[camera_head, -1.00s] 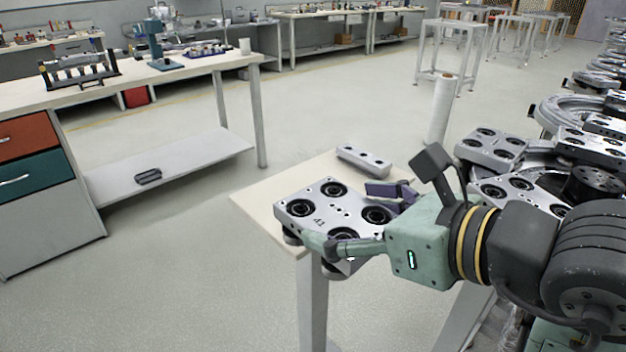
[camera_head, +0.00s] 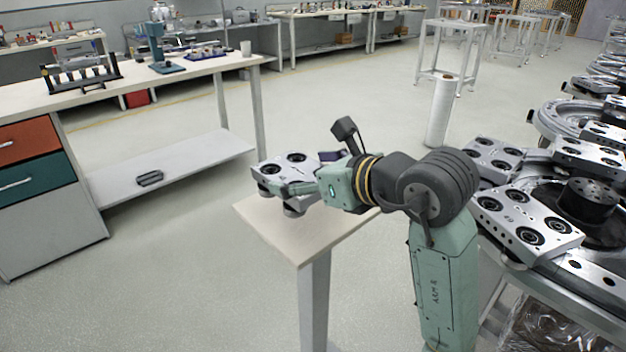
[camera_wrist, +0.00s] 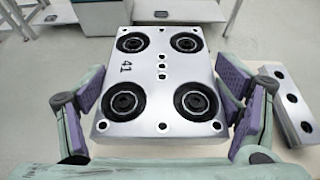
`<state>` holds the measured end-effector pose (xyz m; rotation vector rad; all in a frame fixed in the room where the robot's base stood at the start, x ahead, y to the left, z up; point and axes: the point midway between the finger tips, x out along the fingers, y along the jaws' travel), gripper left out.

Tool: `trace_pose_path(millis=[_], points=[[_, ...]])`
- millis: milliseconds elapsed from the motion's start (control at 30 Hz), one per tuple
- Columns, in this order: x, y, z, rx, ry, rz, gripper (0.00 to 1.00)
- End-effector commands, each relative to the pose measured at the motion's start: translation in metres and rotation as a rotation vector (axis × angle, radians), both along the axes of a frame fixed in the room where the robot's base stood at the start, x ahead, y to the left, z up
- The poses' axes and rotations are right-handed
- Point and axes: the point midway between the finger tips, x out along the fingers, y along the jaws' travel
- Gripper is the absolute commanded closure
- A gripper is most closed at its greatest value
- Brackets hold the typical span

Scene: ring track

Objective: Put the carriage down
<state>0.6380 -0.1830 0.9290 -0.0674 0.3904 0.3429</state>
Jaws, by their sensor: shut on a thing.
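The carriage (camera_head: 285,166) is a silver plate with several black round rollers on top and more below. The number 41 is on its face in the wrist view (camera_wrist: 160,78). My gripper (camera_head: 316,172) is shut on it, with one purple-padded finger at each side in the wrist view (camera_wrist: 165,92). The carriage looks about level at the far left part of the small beige table (camera_head: 300,240). Its lower rollers show in the head view; I cannot tell whether they touch the top.
A silver bar with holes (camera_wrist: 292,105) lies right of my gripper in the wrist view. The ring track (camera_head: 575,195) with other carriages (camera_head: 528,222) stands on the right. A white roll (camera_head: 440,110) stands behind. The near part of the small table is bare.

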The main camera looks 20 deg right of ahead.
Motion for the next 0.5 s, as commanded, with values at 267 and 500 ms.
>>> trace_pose_path(millis=[267,500], points=[[0.0,0.0,-0.024,0.003,-0.004,-0.002,0.78],[0.0,0.0,-0.033,-0.001,-0.006,-0.001,0.78]])
